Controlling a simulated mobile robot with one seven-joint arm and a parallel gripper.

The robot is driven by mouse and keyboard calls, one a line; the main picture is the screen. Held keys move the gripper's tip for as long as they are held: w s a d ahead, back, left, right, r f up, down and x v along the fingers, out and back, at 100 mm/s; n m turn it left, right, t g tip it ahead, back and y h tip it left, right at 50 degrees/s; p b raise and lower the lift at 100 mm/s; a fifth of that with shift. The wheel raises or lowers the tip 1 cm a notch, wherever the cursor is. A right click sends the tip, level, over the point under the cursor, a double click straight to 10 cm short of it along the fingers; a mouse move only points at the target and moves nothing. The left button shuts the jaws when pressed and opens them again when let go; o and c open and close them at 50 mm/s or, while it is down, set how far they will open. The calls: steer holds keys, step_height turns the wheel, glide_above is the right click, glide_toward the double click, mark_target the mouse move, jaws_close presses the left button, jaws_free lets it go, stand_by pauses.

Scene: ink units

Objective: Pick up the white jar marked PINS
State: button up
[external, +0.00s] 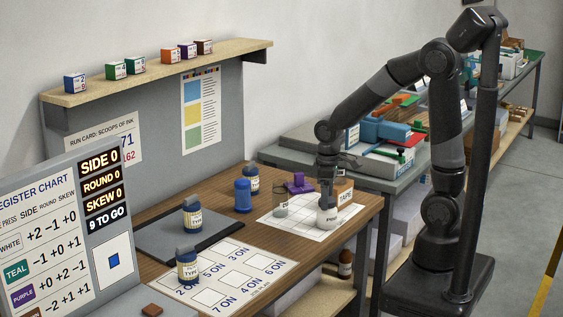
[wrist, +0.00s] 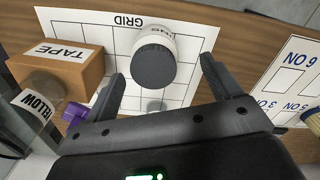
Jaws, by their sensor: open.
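The white jar marked PINS (external: 327,217) stands upright on the white grid sheet, near the right end of the wooden bench. In the wrist view the jar (wrist: 168,38) shows its dark round lid toward me and part of its white side with lettering. My gripper (external: 327,196) is directly above the jar, pointing down. In the wrist view my gripper (wrist: 163,68) is open and empty, one finger to each side of the lid; I cannot tell whether the tips reach below the lid's top.
A jar lettered ELLOW (wrist: 38,98) is near the box. The sheet in front (external: 312,227) is clear.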

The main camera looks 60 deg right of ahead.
mark_target(327, 213)
steer(key=shift+w+d+f, duration=0.1)
steer(key=shift+d+f, duration=0.1)
steer(key=shift+f, duration=1.15)
steer(key=shift+w+d+f, duration=0.1)
steer(key=shift+d+f, duration=0.05)
steer(key=shift+f, duration=1.15)
steer(key=shift+c, duration=0.4)
steer(key=c, duration=1.1)
